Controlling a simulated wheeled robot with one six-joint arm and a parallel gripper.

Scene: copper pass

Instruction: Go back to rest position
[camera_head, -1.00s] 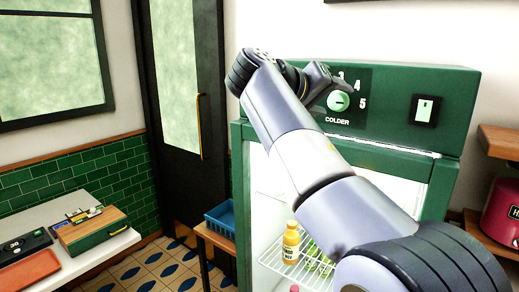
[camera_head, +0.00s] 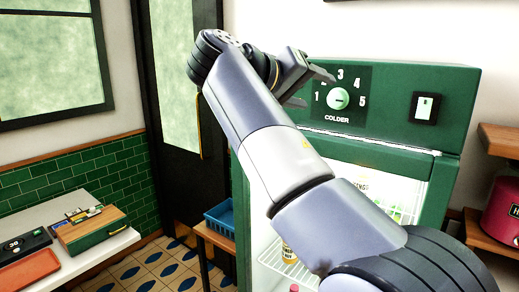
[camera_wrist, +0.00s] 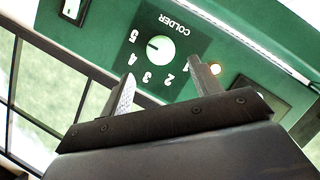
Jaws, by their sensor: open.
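My gripper (camera_head: 312,85) is open and empty in the head view, in front of the fridge's green top panel and left of the dial. In the wrist view my gripper (camera_wrist: 162,85) shows two fingers spread apart, with the panel and dial beyond them. The pale green dial (camera_head: 339,98) has numbers around it and the word COLDER below; it also shows in the wrist view (camera_wrist: 160,48). The fingers appear apart from the dial. My arm crosses the head view and hides part of the fridge.
A blue tray (camera_head: 221,218) sits on a small table to the left. A pink canister (camera_head: 503,212) stands on a right shelf.

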